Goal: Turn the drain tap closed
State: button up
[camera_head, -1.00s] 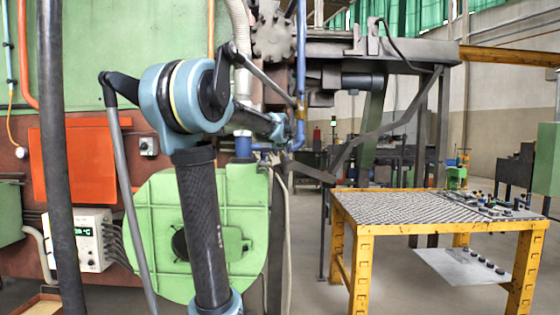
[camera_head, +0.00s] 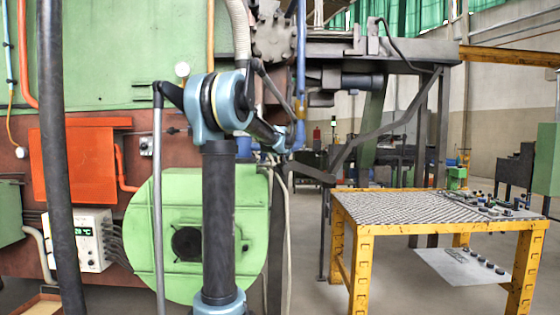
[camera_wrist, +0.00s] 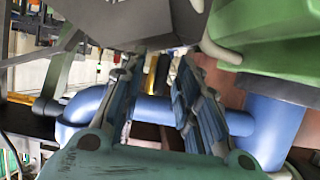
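The drain tap cannot be made out for certain. A small brass-yellow piece (camera_wrist: 151,74) shows between the fingers in the wrist view and may belong to it. A blue pipe (camera_wrist: 155,108) crosses behind the fingers and joins a thicker blue section (camera_wrist: 268,130) at right. My gripper (camera_wrist: 160,62) is open, its two fingers apart on either side of the yellow piece; I see no clear contact. In the head view the vertical blue pipe (camera_head: 301,70) runs down to where my arm ends; the fingers are not clear there.
A green round housing (camera_head: 165,225) stands behind my arm, with an orange panel (camera_head: 75,165) and a display box (camera_head: 85,238) to its left. A thick dark hose (camera_head: 55,150) hangs at left. A yellow-framed table (camera_head: 435,228) stands at right. Open floor lies between.

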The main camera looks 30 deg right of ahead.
grip_shut()
jog(key=shift+m, duration=0.3)
jog(key=m+y, duration=0.1)
jog(key=m+t, duration=0.1)
jog(key=m+y, duration=0.1)
jog(key=shift+s+d+f+m+t+y, duration=0.1)
jog(key=shift+d+m+t+y, duration=0.2)
jog(key=shift+m+t, duration=0.1)
jog(key=m+t, duration=0.1)
jog(key=m, duration=0.2)
jog(key=m+t+y, duration=0.1)
jog(key=m+t, duration=0.1)
jog(key=m, duration=0.1)
jog(key=f+m+t, duration=0.1)
jog(key=m, duration=0.2)
jog(key=shift+s+y, duration=0.15)
jog(key=shift+y, duration=0.25)
dwell(0.4)
grip_release()
jog(key=shift+d, duration=0.1)
